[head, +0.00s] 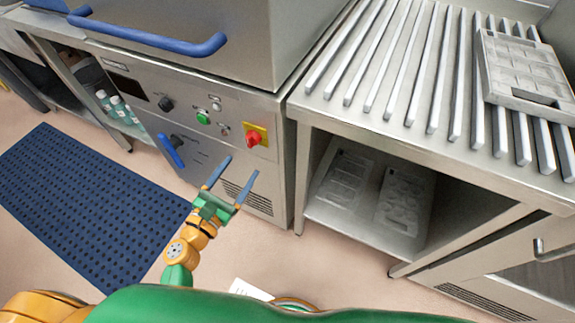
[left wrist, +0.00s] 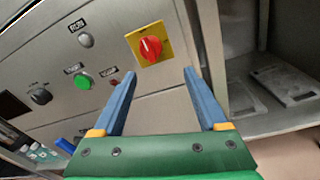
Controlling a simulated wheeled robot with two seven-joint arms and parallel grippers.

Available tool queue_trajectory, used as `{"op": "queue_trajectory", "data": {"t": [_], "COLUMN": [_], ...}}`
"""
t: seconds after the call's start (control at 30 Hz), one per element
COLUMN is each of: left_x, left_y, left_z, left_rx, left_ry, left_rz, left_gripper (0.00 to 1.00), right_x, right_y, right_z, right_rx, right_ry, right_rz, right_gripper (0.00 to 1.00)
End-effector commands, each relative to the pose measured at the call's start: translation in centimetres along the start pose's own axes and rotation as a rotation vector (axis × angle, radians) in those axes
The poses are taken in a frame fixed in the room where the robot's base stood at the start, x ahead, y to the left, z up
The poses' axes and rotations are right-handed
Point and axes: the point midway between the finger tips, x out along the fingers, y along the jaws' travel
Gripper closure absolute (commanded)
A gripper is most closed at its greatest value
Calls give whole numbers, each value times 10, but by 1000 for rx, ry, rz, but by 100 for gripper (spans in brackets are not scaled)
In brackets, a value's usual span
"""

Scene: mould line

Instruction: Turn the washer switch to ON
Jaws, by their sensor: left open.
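The red rotary switch (head: 253,138) sits on a yellow square plate on the front panel of the steel washer (head: 225,92). In the left wrist view the red switch (left wrist: 150,47) lies just beyond the fingertips, a little above the gap between them. Its position marks are too small to read. My left gripper (head: 242,165) is open and empty, with its two blue fingers pointing at the panel just below the switch. In the left wrist view the open fingers (left wrist: 160,73) are apart from the switch. My right gripper is not in view.
A green button (head: 203,117), a black knob (head: 166,103) and a blue lever (head: 170,150) are left of the switch. A blue bar handle (head: 150,38) crosses above. A slatted table (head: 400,100) holding a mould tray (head: 525,70) stands at right. A blue mat (head: 90,205) lies on the floor.

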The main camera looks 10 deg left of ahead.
Motion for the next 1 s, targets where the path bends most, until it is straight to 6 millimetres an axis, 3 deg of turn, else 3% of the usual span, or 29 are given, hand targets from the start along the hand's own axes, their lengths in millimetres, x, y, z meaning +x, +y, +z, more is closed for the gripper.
{"op": "queue_trajectory", "data": {"t": [0.13, 0.43, 0.73, 0.77, 1.0], "left_x": [8, 63, 70, 70, 70], "left_y": [12, 12, 12, 12, 12], "left_z": [19, 22, 21, 21, 21], "left_rx": [-82, -80, -77, -77, -76], "left_ry": [-66, -64, -60, -60, -60], "left_rz": [30, 29, 28, 28, 29], "left_gripper": [24, 24, 24, 30, 94], "right_x": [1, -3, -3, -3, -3], "right_y": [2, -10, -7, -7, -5], "right_z": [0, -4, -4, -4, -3], "right_rx": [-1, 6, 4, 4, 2], "right_ry": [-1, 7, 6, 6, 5], "right_rz": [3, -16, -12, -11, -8], "right_gripper": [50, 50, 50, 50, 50]}}
